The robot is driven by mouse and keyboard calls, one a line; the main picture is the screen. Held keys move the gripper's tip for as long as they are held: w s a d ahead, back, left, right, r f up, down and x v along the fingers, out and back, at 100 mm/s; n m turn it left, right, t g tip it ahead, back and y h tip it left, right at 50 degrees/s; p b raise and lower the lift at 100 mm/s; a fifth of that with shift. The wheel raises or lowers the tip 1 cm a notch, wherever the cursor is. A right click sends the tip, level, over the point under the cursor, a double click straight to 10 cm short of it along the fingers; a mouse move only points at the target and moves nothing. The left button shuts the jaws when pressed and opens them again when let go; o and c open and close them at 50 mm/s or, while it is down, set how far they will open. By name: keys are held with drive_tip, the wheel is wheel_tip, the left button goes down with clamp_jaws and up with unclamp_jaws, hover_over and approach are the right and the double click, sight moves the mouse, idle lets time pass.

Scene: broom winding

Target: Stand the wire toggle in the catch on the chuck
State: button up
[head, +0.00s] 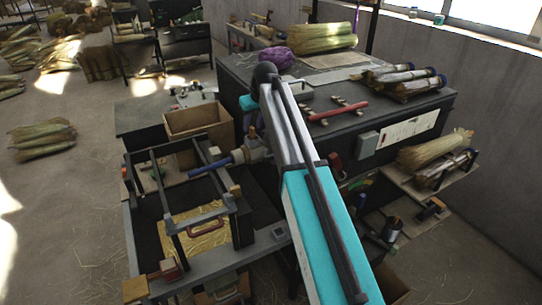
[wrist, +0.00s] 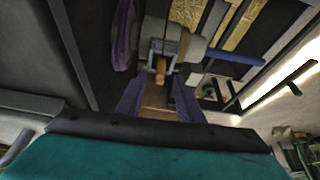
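The grey chuck (head: 258,150) sits at the edge of the winding machine, with a blue handle (head: 215,165) running left from it. In the wrist view the chuck (wrist: 194,48) is ahead of my gripper (wrist: 159,88). The two purple fingers stand apart, one on each side of a small wooden grip (wrist: 161,70), which appears to belong to the wire toggle. I cannot tell whether they touch it. Thin wire parts show close to the chuck; the catch is not clear. In the head view my gripper (head: 248,108) is small and partly hidden by my arm, just above the chuck.
A dark frame (head: 178,215) stands left of the chuck. Open floor (head: 70,185) lies further left.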

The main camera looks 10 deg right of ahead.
drive_tip(key=b+v, duration=0.3)
drive_tip(key=v, duration=0.8)
drive_tip(key=shift+r, duration=0.2)
idle(0.6)
